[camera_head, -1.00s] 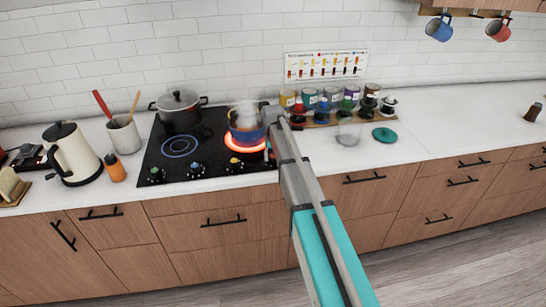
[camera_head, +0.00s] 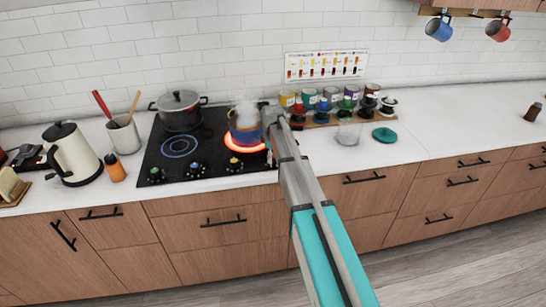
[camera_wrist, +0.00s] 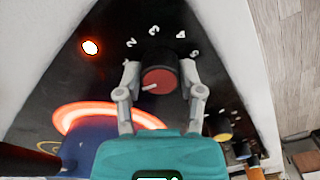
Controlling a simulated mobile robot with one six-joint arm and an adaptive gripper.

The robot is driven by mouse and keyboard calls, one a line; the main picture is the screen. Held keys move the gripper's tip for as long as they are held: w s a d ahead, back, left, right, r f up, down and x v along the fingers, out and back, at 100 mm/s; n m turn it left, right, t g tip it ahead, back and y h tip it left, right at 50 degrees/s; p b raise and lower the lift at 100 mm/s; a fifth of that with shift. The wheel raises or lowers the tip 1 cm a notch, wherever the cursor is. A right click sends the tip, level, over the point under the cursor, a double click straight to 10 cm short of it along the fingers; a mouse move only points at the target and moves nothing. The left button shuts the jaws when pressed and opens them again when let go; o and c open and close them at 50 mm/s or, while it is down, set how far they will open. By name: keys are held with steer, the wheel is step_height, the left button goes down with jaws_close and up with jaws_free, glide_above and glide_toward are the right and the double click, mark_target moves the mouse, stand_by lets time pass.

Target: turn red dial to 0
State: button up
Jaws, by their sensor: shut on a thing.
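In the wrist view the red dial (camera_wrist: 158,80) has a red face on a black body, with a white pointer line toward the picture's left and slightly down. My gripper (camera_wrist: 161,76) has its two grey fingers closed on either side of the dial. White numerals arc above the dial; the lower part of its scale is hidden by the gripper. A round indicator lamp (camera_wrist: 90,47) glows beside it. In the head view my arm reaches to the right side of the black cooktop (camera_head: 210,158), and the dial cannot be made out clearly.
A blue pot (camera_head: 245,135) steams on the glowing right burner (camera_head: 236,148), close to my arm. A grey lidded pot (camera_head: 180,112) stands at the back left. Several other dials line the cooktop front. Paint jars (camera_head: 309,98) and a teal lid (camera_head: 385,135) are to the right.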

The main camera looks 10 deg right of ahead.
steer(key=shift+n, duration=1.3)
steer(key=o, duration=1.2)
steer(key=shift+c, duration=0.2)
steer(key=shift+m, duration=0.3)
